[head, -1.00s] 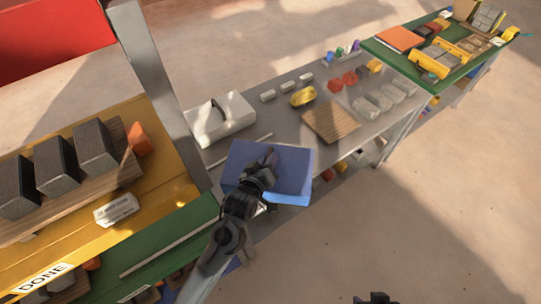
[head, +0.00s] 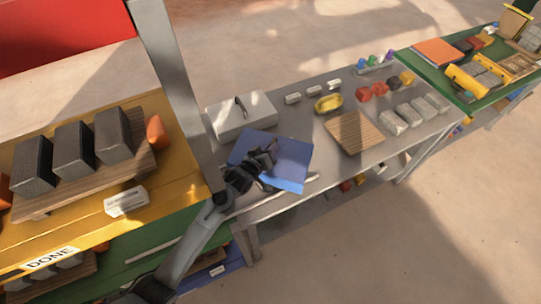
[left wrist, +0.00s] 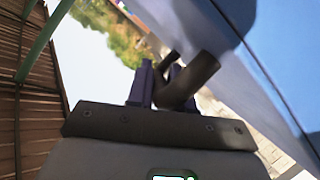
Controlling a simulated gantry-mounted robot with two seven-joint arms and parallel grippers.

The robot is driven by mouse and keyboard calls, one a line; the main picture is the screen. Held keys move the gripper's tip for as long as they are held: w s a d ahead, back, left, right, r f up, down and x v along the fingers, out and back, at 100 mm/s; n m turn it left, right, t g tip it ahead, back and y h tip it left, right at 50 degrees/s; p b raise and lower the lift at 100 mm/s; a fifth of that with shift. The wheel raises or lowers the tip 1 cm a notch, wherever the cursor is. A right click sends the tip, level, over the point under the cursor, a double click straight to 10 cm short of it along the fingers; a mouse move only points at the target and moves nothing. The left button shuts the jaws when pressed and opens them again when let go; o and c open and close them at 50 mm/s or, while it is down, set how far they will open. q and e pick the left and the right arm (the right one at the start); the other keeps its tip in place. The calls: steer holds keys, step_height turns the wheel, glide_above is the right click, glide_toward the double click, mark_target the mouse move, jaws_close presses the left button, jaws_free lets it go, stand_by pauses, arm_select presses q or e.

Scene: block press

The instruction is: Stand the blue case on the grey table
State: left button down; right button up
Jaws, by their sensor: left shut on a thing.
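The blue case (head: 290,160) is over the front left part of the grey table (head: 300,120), its broad face turned up toward the head camera. I cannot tell whether it touches the tabletop. My left gripper (head: 264,160) is at the case's left half, shut on it, and covers part of that face. In the left wrist view the blue case (left wrist: 285,60) fills the upper right, and a dark curved bar, seemingly its handle, lies at the fingers (left wrist: 165,85). My right gripper is not in view.
A white box (head: 228,120) stands behind the case. A yellow object (head: 328,103), a wooden board (head: 353,132), red blocks and pale blocks lie farther right on the table. A grey post (head: 175,80) and the yellow shelf (head: 90,230) with dark blocks are at left.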

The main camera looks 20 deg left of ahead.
arm_select(q)
steer(key=shift+w+f, duration=0.1)
steer(key=shift+f, duration=1.9)
steer(key=shift+f, duration=0.1)
steer(key=c, duration=1)
jaws_free()
steer(key=shift+a, duration=0.1)
